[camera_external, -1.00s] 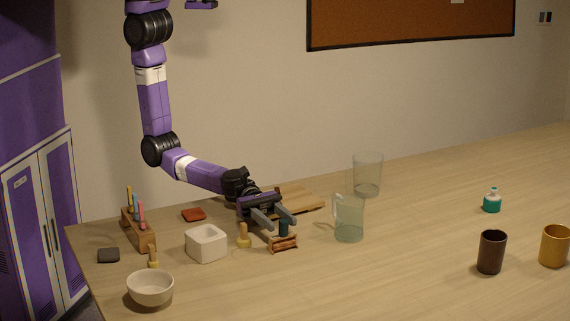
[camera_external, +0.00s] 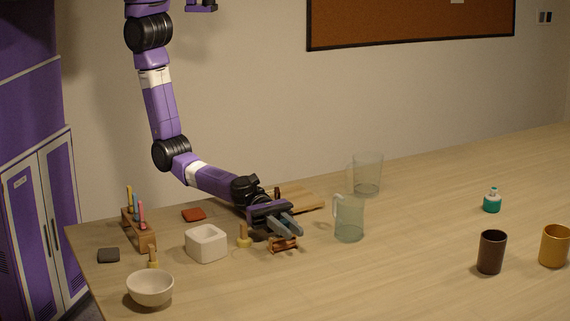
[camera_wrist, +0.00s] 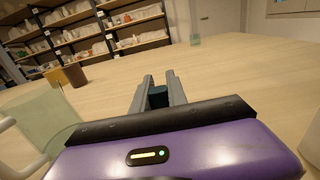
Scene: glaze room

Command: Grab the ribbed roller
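The ribbed roller (camera_wrist: 158,97) shows in the wrist view as a dark teal piece between my two grey fingers. Its ribs are too small to make out, and in the external view the fingers mostly hide it. My gripper (camera_external: 287,226) is low over the table, and its fingers are close together on the roller. A small wooden stand (camera_external: 284,245) sits just below and in front of the fingertips. I cannot tell whether the roller still touches the stand.
A glass pitcher (camera_external: 349,220) stands close to the right of my gripper, with another clear vessel (camera_external: 367,175) behind. A wooden board (camera_external: 305,200) lies behind. The front middle is clear.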

